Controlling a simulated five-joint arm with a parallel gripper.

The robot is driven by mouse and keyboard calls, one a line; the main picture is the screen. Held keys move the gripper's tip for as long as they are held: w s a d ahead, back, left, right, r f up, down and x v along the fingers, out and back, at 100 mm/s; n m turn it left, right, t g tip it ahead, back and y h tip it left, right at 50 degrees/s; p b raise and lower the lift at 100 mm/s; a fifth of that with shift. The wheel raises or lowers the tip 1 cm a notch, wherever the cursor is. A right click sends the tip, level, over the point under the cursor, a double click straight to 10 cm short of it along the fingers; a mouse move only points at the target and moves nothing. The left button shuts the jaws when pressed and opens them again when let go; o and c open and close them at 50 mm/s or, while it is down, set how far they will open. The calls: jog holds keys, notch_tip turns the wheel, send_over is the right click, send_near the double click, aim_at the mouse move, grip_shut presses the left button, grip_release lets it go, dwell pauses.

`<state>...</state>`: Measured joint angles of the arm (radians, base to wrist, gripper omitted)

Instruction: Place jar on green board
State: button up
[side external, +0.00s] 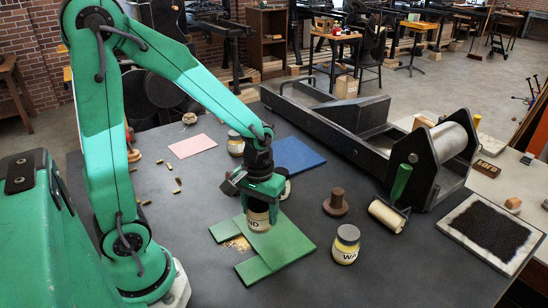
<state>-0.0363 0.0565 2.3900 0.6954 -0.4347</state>
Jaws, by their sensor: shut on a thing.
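A second jar (345,245) stands right of the green board, another (236,143) behind my gripper. A blue board (297,155), a pink board (192,146), a brown knob-shaped piece (336,203), a roller (387,215) and a large press (400,155) surround it.

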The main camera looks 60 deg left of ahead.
aim_at(260, 221)
jog(key=shift+w+a+f, duration=0.15)
jog(key=shift+a, duration=0.15)
jog(key=shift+f, duration=0.1)
jog(key=shift+f, duration=1.9)
jog(key=shift+f, duration=0.1)
jog(key=o, duration=1.1)
jog(key=shift+r, duration=6.1)
